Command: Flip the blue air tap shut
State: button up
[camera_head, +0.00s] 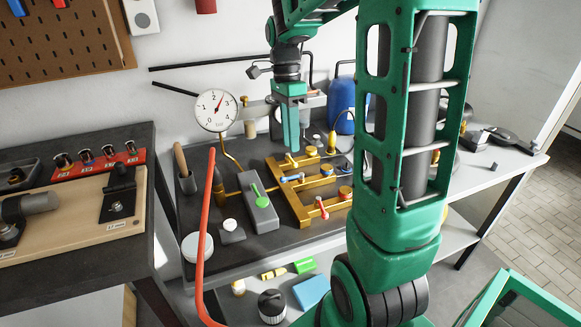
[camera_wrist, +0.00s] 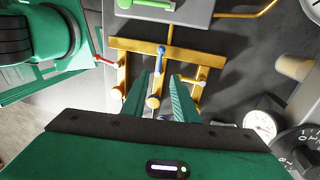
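The blue air tap (camera_head: 293,178) is a small blue lever on the middle branch of a brass pipe manifold (camera_head: 278,181). In the wrist view the blue lever (camera_wrist: 161,58) lies roughly in line with its pipe. My gripper (camera_head: 292,148) points down above the manifold's back part, near the white-handled tap (camera_head: 291,159). In the wrist view my gripper (camera_wrist: 164,78) has its two green fingers apart with nothing between them. The blue lever shows just beyond the fingertips, and I see no contact.
A red-handled tap (camera_head: 321,208) sits on the front branch, its lever across the pipe. A grey block with a green lever (camera_head: 259,196) stands left of the manifold. A pressure gauge (camera_head: 216,110) and a blue container (camera_head: 342,105) stand behind.

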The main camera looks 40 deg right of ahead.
aim_at(292, 177)
jog(key=f, duration=0.3)
jog(key=s+f, duration=0.1)
jog(key=f, duration=0.4)
jog(key=shift+s+a+f, duration=0.25)
jog(key=shift+s+f, duration=0.05)
jog(key=shift+s, duration=0.1)
grip_shut()
